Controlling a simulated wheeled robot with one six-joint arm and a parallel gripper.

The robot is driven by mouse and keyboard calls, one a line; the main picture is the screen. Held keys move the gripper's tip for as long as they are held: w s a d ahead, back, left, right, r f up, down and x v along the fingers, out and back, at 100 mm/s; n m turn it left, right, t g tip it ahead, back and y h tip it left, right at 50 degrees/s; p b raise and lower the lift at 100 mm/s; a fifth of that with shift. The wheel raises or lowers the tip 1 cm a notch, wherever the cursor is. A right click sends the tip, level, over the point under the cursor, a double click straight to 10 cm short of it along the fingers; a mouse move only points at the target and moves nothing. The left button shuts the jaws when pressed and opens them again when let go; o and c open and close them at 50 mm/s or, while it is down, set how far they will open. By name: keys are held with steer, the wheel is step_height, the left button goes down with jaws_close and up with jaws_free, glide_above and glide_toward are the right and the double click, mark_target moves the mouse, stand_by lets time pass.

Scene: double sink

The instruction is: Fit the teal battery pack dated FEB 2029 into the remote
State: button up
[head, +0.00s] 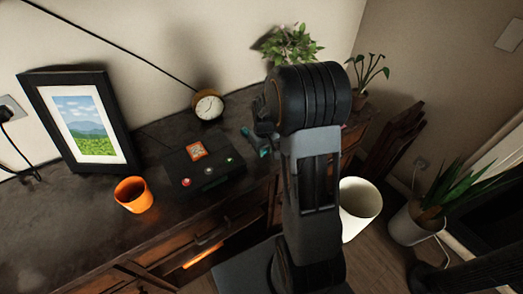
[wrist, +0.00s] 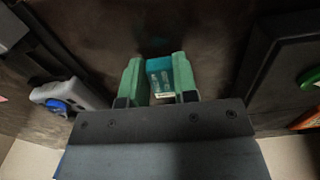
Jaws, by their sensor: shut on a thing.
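My gripper (wrist: 157,66) has green fingers on both sides of a teal battery pack (wrist: 160,76) and is shut on it. The pack has printed marks and a pale strip, but its date is too small to read. In the head view my arm hides most of the gripper; a bit of teal (head: 264,152) shows beside the arm. A black box (head: 224,183) with red, pale and green buttons lies to the left of my gripper; an orange-red labelled piece (head: 197,151) is on it. I cannot tell whether this box is the remote.
In the wrist view, a pale grey item with a blue part (wrist: 62,98) lies left of my gripper. An orange cup (head: 133,194), a picture frame (head: 82,120) and a clock (head: 208,106) stand on the dark top. A white bin (head: 358,208) stands below, right of my arm.

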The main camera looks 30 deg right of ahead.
steer(key=shift+f, duration=0.3)
steer(key=shift+f, duration=0.15)
steer(key=o, duration=0.9)
